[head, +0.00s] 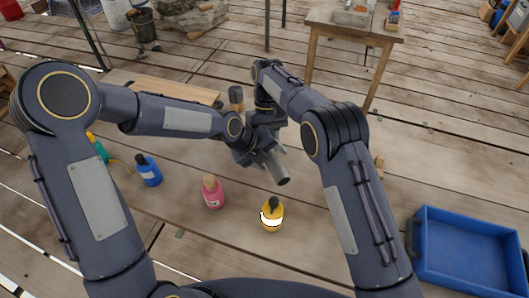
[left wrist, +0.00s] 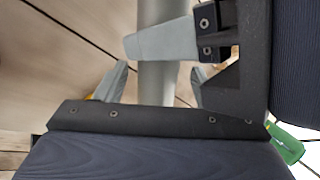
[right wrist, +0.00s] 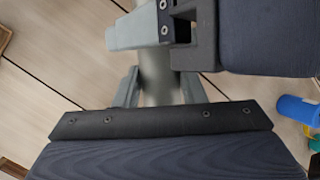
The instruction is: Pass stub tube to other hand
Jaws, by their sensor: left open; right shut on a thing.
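The stub tube is a plain grey cylinder (head: 281,174), held above the table where my two arms meet. My right gripper (right wrist: 160,78) is shut on the tube, with a finger on each side in the right wrist view (right wrist: 157,58). My left gripper (left wrist: 160,72) is open, its fingers on either side of the tube (left wrist: 157,82) with a gap at each side. A pale finger of the other gripper crosses the tube in each wrist view. In the head view the left gripper (head: 262,156) partly hides the tube, and the right fingertips are hard to make out.
A blue tray (head: 470,245) is at the right. A small wooden table (head: 353,27) stands farther back.

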